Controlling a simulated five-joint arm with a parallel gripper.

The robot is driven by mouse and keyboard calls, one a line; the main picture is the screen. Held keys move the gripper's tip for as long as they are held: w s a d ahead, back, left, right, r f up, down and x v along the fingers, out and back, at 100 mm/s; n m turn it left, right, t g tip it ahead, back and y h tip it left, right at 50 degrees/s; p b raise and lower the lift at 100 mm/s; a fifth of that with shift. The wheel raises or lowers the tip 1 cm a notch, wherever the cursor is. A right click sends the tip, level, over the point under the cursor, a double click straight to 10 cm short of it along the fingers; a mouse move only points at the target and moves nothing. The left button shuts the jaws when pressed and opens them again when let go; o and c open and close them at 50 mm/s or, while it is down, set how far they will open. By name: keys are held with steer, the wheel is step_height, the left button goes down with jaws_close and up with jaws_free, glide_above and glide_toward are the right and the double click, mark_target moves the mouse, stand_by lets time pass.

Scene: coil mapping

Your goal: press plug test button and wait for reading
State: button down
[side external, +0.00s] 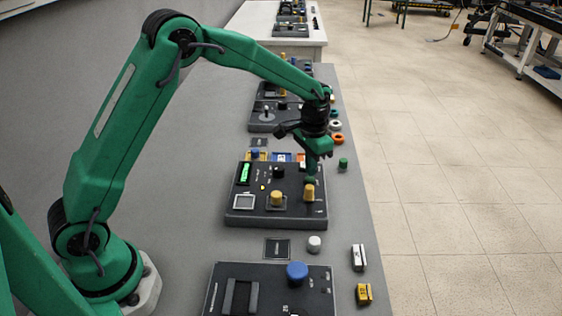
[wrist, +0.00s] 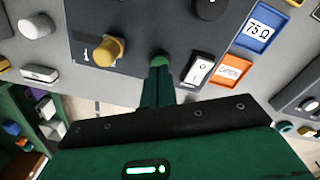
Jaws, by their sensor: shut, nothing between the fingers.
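My gripper (side external: 311,176) is shut and empty, pointing down at the panel's right part. In the wrist view my gripper (wrist: 159,72) ends at a round green button (wrist: 160,58) beside a yellow knob (wrist: 108,50). I cannot tell whether the tip touches or presses the button. The button's label and the display's text are not legible.
A black and white rocker switch (wrist: 197,70), a blue 75 Ω tile (wrist: 257,28) and an orange tile (wrist: 232,69) are close by. Another panel with a blue knob (side external: 297,271) is in front. A green cap (side external: 343,164) and a white cap (side external: 314,243) lie on the bench.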

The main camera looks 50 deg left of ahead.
mark_target(308, 179)
steer(key=shift+r, duration=2.25)
steer(key=s+a+r+n+t, duration=0.1)
steer(key=s+a+r+t, duration=0.2)
steer(key=s+r, duration=1)
steer(key=s+a+n+t, duration=0.1)
steer(key=s+n+t, duration=0.1)
steer(key=s, duration=1.4)
steer(key=shift+a+r+t, duration=0.2)
steer(key=shift+a+t, duration=0.1)
